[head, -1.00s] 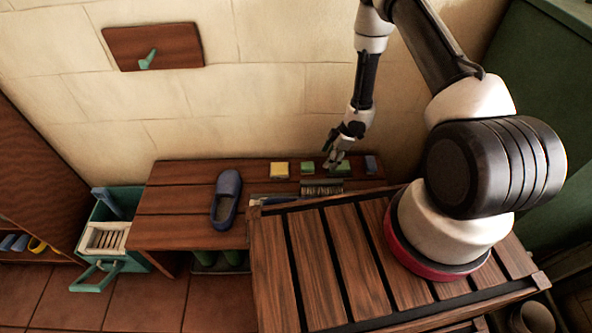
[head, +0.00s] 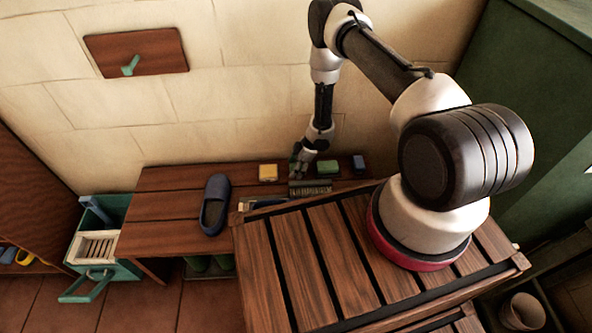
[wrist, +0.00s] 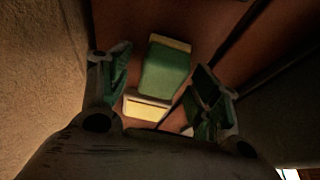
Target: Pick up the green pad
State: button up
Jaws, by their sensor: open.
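In the wrist view a green pad (wrist: 165,72) with a pale yellow edge lies on the brown bench, between and beyond the fingers of my gripper (wrist: 160,78). The fingers are spread and nothing is held. In the head view my gripper (head: 299,168) points down at the back of the bench, between a yellow block (head: 268,172) and another green block (head: 327,167). The pad there is mostly hidden by the gripper. Whether the fingers are down beside the pad or above it, I cannot tell.
A pale yellow block (wrist: 147,107) lies close to the pad in the wrist view. A blue clog (head: 215,205) stands on the bench (head: 160,210). The wall (head: 240,110) is close behind.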

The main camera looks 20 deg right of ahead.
jog(key=shift+c, duration=0.5)
jog(key=c, duration=1.1)
jog(key=shift+r, duration=0.1)
notch_tip(320, 180, up, 18)
jog(key=shift+f, duration=0.1)
jog(key=o, duration=0.6)
jog(key=shift+c, duration=0.2)
jog(key=c, duration=0.4)
